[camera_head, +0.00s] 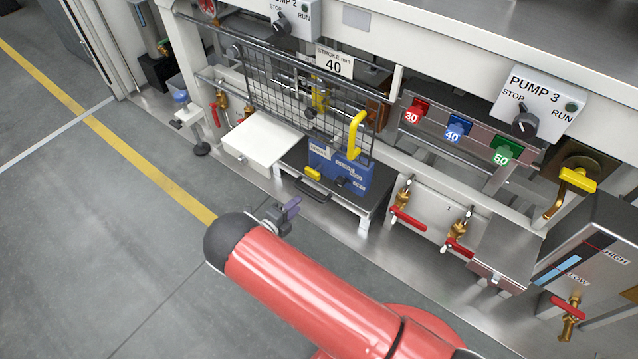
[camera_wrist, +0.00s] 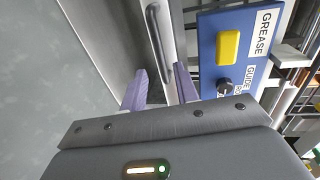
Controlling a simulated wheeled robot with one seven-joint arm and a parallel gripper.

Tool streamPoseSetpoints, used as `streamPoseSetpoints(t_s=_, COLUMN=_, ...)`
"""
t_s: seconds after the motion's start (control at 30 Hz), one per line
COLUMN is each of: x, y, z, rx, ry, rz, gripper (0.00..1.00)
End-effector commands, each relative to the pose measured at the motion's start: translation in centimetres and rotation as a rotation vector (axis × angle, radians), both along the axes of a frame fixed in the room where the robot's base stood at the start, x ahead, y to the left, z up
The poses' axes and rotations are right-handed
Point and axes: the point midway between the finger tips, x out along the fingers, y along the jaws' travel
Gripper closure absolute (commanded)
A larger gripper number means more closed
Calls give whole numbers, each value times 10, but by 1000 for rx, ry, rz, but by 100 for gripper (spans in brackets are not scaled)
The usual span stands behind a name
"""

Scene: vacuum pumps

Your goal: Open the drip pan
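A dark bar handle (camera_head: 313,190) sits on the front of a low dark pan-like unit (camera_head: 377,199) beneath a blue box (camera_head: 354,177); I take this unit to be the drip pan. The handle also shows in the wrist view (camera_wrist: 155,38), running away from me, roughly in line with the gap between my fingers. In the head view my gripper (camera_head: 289,210) is in front of the unit, below and left of the handle. Whether a fingertip touches the handle I cannot tell.
A white box (camera_head: 262,138) stands left of the unit. Red-handled valves (camera_head: 408,218) stand to its right. A mesh guard (camera_head: 290,90) and a yellow handle (camera_head: 356,134) are above. The grey floor (camera_head: 110,230) in front is clear.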

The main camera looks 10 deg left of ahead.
Motion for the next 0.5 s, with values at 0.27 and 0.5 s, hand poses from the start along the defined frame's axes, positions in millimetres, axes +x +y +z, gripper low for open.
streamPoseSetpoints(t_s=0.27, x=30, y=-14, z=-9, rx=-3, ry=-1, rz=-2, gripper=70)
streamPoseSetpoints(t_s=0.5, x=61, y=-26, z=-15, rx=-1, ry=0, rz=-1, gripper=70)
